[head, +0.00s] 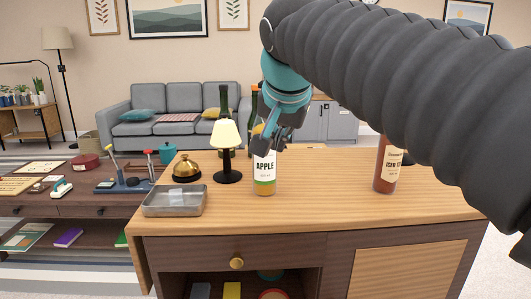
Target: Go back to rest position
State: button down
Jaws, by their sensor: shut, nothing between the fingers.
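My gripper (277,140) is shut and empty. It points down at the end of my dark ribbed arm, in the middle of the head view. It overlaps the upper part of a bottle labelled APPLE (264,172), which stands upright on the wooden counter (330,212). The bottle's top is hidden behind the gripper. I cannot tell whether gripper and bottle touch.
A metal tray (174,212), a brass bell (186,171) and a small lamp (228,138) stand left of the bottle. A red-brown bottle (386,170) stands to the right. Dark green bottles (224,98) rise behind the lamp. The counter's front middle is clear.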

jog(key=s+d+f+n, duration=0.1)
jog(key=s+d+f, duration=0.3)
jog(key=f, duration=0.5)
jog(key=s+d+f+n+g, duration=0.1)
jog(key=s+d+f, duration=0.3)
jog(key=s+f, duration=0.4)
jog(key=s+d+f+n+g, duration=0.1)
jog(key=s+d+f, duration=0.4)
jog(key=f, duration=0.4)
jog(key=shift+s+f+n+h, duration=0.3)
jog(key=shift+s+f+n, duration=0.1)
jog(key=shift+s, duration=0.3)
jog(key=shift+d, duration=0.1)
